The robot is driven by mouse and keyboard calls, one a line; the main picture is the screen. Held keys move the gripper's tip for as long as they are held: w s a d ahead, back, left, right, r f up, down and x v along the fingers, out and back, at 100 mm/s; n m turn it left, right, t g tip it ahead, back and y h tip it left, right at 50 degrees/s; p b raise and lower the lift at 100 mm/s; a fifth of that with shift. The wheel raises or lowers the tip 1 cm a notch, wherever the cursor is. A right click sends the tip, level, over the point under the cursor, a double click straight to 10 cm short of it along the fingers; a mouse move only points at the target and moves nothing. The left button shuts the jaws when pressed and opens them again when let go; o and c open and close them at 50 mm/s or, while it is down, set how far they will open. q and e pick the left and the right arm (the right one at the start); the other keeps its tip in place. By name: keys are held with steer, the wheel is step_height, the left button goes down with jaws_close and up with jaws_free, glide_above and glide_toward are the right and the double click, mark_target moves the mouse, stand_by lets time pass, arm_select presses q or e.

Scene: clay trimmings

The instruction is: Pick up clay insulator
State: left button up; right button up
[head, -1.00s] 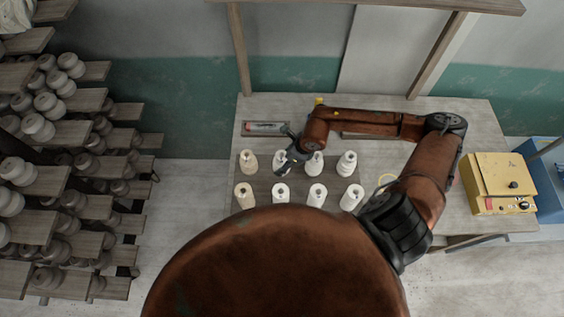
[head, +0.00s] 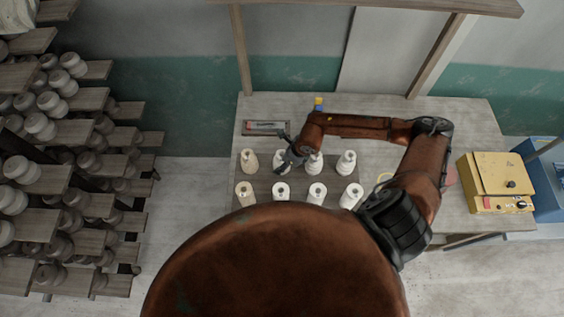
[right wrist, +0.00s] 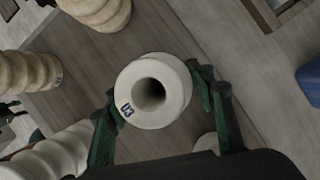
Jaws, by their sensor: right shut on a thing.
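Pale clay insulators stand in two rows on a dark board (head: 300,180). My right gripper (head: 289,158) is at the second insulator from the left in the back row (head: 280,157) and partly covers it. In the right wrist view, the green fingers of my right gripper (right wrist: 153,85) are shut on this insulator (right wrist: 170,112), one on each side. Its round end with a dark hole faces the camera, and a dark mark like "03" shows on its rim. I cannot tell whether it is clear of the board. My left gripper is not in view.
Other insulators (head: 249,160) stand close to the held one. A small tray (head: 266,128) lies behind the board on the table (head: 470,120). A yellow box (head: 497,180) is at the right. Shelves of stacked clay pieces (head: 60,130) stand at the left.

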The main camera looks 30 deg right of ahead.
steer(key=c, duration=0.9)
steer(key=shift+r, duration=0.1)
steer(key=shift+w+r+b, duration=0.1)
steer(key=shift+r+b, duration=0.2)
steer(key=shift+r, duration=0.05)
step_height(320, 180, up, 2)
steer(key=shift+d+r+b, duration=0.15)
steer(key=shift+r+b, duration=0.05)
steer(key=shift+b, duration=0.5)
steer(key=s+d+r+b, duration=0.2)
steer(key=s+d+r, duration=0.6)
steer(key=s, duration=0.3)
steer(key=shift+s+r, duration=0.15)
steer(key=shift+r, duration=0.75)
